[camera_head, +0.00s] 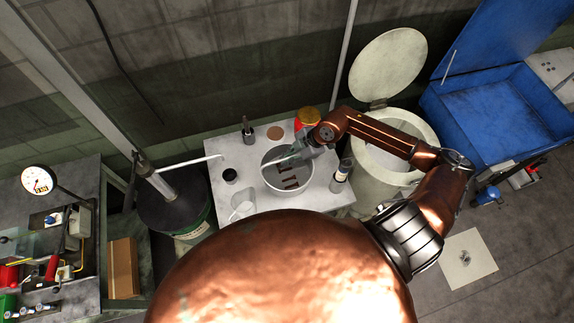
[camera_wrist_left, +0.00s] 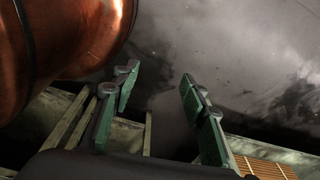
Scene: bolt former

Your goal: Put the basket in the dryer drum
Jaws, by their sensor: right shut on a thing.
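A round light-grey basket (camera_head: 267,181) with several dark bolts inside is at the middle of the light table in the head view. My right gripper (camera_head: 296,156) reaches over its upper right side and is shut, it seems on the basket's rim or handle; the arm hides the exact contact. The dryer drum (camera_head: 428,131) is the round cream tub right of the table, its round lid (camera_head: 388,62) raised. My right forearm crosses over its opening and hides part of it. My left gripper (camera_wrist_left: 156,92) is open and empty in the left wrist view, fingers well apart.
A blue open bin (camera_head: 490,115) stands right of the drum. A bench with a gauge (camera_head: 38,180) is at the left.

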